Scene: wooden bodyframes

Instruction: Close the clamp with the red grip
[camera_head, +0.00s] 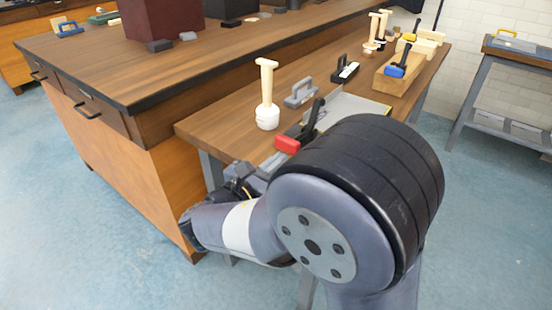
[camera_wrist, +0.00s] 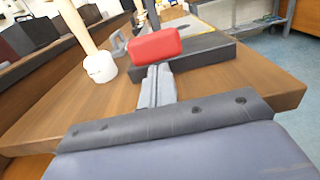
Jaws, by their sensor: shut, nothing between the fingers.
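The red grip (camera_head: 287,144) of the clamp shows near the front edge of the wooden bench, with the clamp's black lever (camera_head: 313,117) rising upright behind it. In the wrist view the red grip (camera_wrist: 155,46) lies just beyond my fingertips, over a dark base bar (camera_wrist: 182,64). My gripper (camera_wrist: 157,76) is shut and empty, its fingers together and pointing at the red grip. I cannot tell whether the tips touch it. In the head view my arm hides much of the clamp's lower part and most of my gripper (camera_head: 268,163).
A wooden-handled tool with a white base (camera_head: 267,115) stands left of the clamp. A grey handle (camera_head: 300,95) and a black-handled block (camera_head: 345,70) lie behind. A larger brown bench (camera_head: 110,75) stands at left.

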